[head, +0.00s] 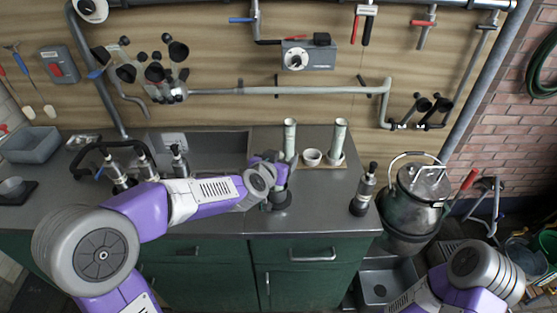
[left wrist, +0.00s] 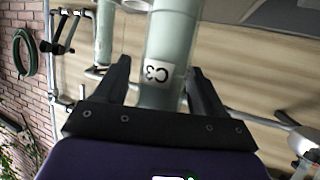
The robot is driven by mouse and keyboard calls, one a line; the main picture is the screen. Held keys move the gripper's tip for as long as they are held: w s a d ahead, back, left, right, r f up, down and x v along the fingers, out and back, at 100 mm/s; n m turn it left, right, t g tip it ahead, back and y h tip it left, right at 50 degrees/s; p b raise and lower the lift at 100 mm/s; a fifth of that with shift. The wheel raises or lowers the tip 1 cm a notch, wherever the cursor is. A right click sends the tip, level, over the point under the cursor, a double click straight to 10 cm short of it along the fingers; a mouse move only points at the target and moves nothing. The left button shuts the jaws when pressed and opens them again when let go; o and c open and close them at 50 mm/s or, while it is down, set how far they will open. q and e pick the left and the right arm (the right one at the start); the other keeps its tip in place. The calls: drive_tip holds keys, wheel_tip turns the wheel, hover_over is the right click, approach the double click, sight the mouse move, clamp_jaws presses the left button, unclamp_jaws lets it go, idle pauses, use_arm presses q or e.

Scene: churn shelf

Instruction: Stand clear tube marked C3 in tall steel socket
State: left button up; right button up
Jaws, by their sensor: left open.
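The clear, pale green tube marked C3 (left wrist: 165,45) stands between the two fingers of my left gripper (left wrist: 163,88) in the left wrist view, its label facing the camera. The fingers are open, one on either side of it. In the head view my left gripper (head: 268,157) is at the left tube (head: 289,135), which appears to be this one. A second similar tube (head: 338,135) stands to its right and also shows in the left wrist view (left wrist: 104,35). A steel cylinder with a black top (head: 363,188) stands further right; I cannot tell which thing is the tall socket. My right gripper is out of view.
A small white cup (head: 312,157) sits between the tubes on a wooden board. Steel fittings with black handles (head: 115,170) stand at the counter's left. A steel churn (head: 412,205) is right of the counter. Pipes (head: 270,91) run along the back wall. The front counter (head: 325,205) is mostly clear.

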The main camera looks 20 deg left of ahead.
use_arm(q)
drive_tip(key=p+v, duration=0.3)
drive_tip(key=v, duration=0.9)
drive_tip(key=shift+r, duration=0.2)
